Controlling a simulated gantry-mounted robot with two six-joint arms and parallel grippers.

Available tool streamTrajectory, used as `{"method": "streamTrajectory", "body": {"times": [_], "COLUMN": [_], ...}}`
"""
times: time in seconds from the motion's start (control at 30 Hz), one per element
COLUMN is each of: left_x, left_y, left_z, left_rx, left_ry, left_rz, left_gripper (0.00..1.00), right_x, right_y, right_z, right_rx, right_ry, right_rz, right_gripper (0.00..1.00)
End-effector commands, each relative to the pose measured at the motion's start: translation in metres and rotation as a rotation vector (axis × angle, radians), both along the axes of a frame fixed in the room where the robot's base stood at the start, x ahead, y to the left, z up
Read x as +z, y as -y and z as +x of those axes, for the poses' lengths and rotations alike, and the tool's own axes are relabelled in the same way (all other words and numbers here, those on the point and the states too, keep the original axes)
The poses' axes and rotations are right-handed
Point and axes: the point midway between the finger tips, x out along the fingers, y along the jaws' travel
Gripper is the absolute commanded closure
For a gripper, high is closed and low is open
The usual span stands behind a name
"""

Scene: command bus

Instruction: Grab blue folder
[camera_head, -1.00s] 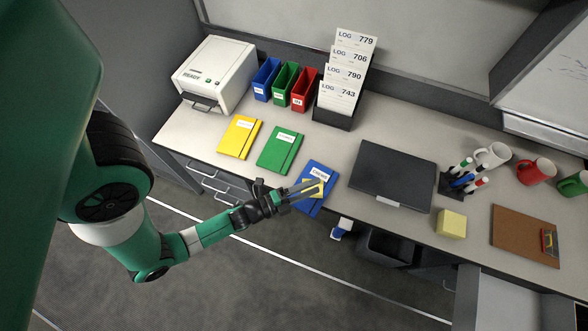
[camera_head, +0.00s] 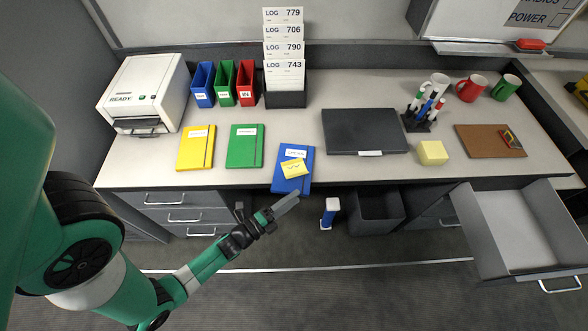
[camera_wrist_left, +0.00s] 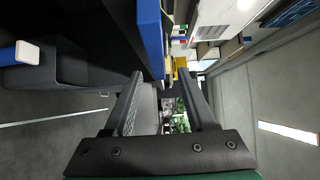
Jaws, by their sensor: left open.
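The blue folder (camera_head: 288,186) lies on the desk at the front edge, with its near end sticking out past the edge. It carries a white label and a yellow sticky note (camera_head: 294,168). My left gripper (camera_head: 286,204) is in front of the desk, just short of the folder's near end, and looks empty. In the left wrist view the open fingers (camera_wrist_left: 160,74) point toward the desk edge, and the folder's blue edge (camera_wrist_left: 151,38) shows ahead, by the upper finger area. My right gripper is not in view.
A green folder (camera_head: 245,147) and a yellow folder (camera_head: 196,148) lie to the left. A closed black laptop-like case (camera_head: 364,131) lies to the right. An open drawer (camera_head: 515,225) juts out at right. A bin (camera_head: 375,212) stands under the desk.

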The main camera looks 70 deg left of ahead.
Motion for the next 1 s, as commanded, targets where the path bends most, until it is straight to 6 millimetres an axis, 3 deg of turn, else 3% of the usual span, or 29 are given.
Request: {"method": "streamTrajectory", "body": {"times": [0.1, 0.37, 0.6, 0.87, 1.0], "left_x": [-0.001, -0.001, -0.002, -0.001, -0.001], "left_y": [-0.006, -0.010, -0.022, -0.024, -0.024], "left_z": [0.018, 0.030, 0.067, 0.072, 0.072], "left_rx": [-0.002, -0.002, -0.001, 0.000, 0.000], "left_ry": [0.001, 0.001, 0.000, -0.001, -0.001], "left_rz": [0.002, 0.000, 0.000, 0.000, 0.000], "left_gripper": [0.44, 0.44, 0.44, 0.44, 0.65], "right_x": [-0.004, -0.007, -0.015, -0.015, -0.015], "right_y": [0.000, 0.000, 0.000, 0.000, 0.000], "right_z": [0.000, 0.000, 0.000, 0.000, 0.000], "right_rx": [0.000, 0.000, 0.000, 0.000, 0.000], "right_ry": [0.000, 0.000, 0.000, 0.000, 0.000], "right_rz": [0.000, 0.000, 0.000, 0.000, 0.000], "right_gripper": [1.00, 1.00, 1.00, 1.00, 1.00]}}
